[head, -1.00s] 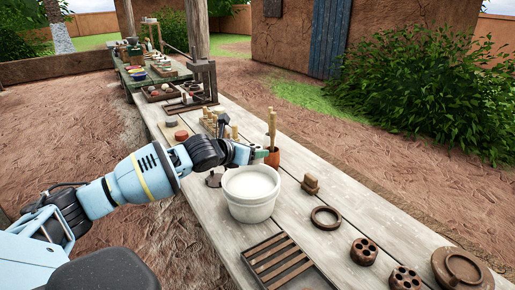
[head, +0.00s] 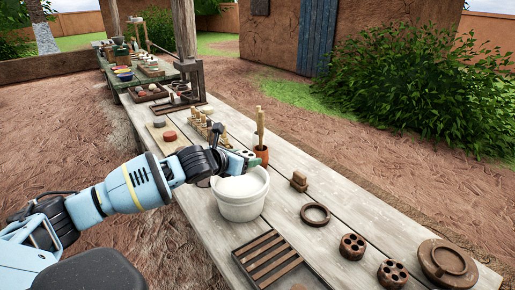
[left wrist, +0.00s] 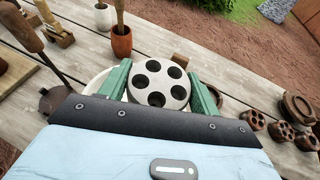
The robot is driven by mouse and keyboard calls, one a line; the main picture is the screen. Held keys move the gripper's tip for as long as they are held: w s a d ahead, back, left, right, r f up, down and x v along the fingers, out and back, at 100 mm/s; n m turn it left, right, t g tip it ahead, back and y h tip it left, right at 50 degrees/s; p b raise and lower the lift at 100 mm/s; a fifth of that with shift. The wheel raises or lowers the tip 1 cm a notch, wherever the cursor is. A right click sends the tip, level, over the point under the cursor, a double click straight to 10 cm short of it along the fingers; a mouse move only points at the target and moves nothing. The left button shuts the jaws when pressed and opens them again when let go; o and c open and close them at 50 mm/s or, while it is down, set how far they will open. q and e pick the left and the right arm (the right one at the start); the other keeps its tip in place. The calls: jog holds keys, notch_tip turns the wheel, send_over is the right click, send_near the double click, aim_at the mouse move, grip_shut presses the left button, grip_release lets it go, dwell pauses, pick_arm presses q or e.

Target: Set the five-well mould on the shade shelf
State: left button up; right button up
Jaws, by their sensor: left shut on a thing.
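The five-well mould (left wrist: 158,82) is a pale grey-white round block with several dark wells in its top. In the left wrist view it sits between the green fingers of my left gripper (left wrist: 160,85), which is shut on it. In the head view my left gripper (head: 244,161) is above the far rim of the white pot (head: 240,205); the mould shows only small there. I cannot tell for certain which thing is the shade shelf. My right gripper is not in view.
A slatted wooden rack (head: 268,258) lies before the pot. Brown moulds with wells (head: 352,246), a ring (head: 315,214) and a round lidded piece (head: 447,262) lie to the right.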

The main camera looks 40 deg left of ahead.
pick_arm(q)
jog(key=s+d+f, duration=0.2)
jog(key=s+d, duration=0.1)
jog(key=d, duration=0.3)
jog(key=s+d+f, duration=0.3)
jog(key=d, duration=0.3)
jog(key=s+d+r, duration=0.2)
jog(key=s+d, duration=0.7)
jog(key=shift+s+d+r, duration=0.25)
jog(key=shift+r, duration=0.1)
jog(key=shift+s, duration=0.1)
